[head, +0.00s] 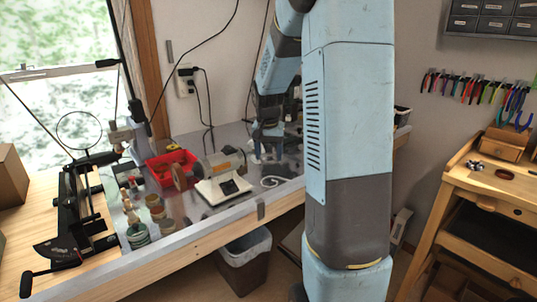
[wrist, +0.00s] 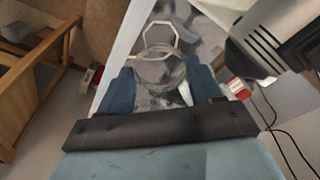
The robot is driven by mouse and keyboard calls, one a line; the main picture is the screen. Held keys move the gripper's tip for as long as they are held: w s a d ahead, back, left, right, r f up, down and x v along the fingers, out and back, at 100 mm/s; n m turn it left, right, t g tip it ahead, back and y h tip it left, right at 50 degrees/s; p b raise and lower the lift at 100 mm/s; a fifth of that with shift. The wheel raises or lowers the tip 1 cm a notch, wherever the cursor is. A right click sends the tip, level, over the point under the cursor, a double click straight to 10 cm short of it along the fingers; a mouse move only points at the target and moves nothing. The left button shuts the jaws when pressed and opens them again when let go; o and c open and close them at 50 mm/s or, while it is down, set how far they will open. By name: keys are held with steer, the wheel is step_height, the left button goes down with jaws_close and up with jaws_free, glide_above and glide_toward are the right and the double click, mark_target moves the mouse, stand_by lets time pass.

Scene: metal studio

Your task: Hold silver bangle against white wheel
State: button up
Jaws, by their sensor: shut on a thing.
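My gripper (head: 268,155) hangs over the metal-topped bench, to the right of the bench polisher (head: 222,186). In the wrist view its two blue fingers (wrist: 161,88) stand apart, with a thin round silver bangle (wrist: 160,86) between them. The bangle seems gripped across its width; I cannot make it out in the head view. The polisher has a brown wheel on its left; a pale part on its right (head: 242,158) may be the white wheel, but it is too small to be sure. The gripper is apart from the polisher.
A white curled piece (head: 270,182) lies on the bench below my gripper. A red bin (head: 160,172) and several jars (head: 138,236) are to the left. A grey motor-like machine (wrist: 262,45) is close on the right in the wrist view. A wooden workbench (head: 490,180) stands far right.

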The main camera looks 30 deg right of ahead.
steer(key=shift+w+d+r, duration=0.1)
steer(key=shift+w+d, duration=0.05)
steer(key=shift+d, duration=0.05)
stand_by(0.9)
steer(key=shift+a, duration=0.2)
stand_by(0.5)
steer(key=shift+d, duration=0.2)
steer(key=shift+c, duration=0.6)
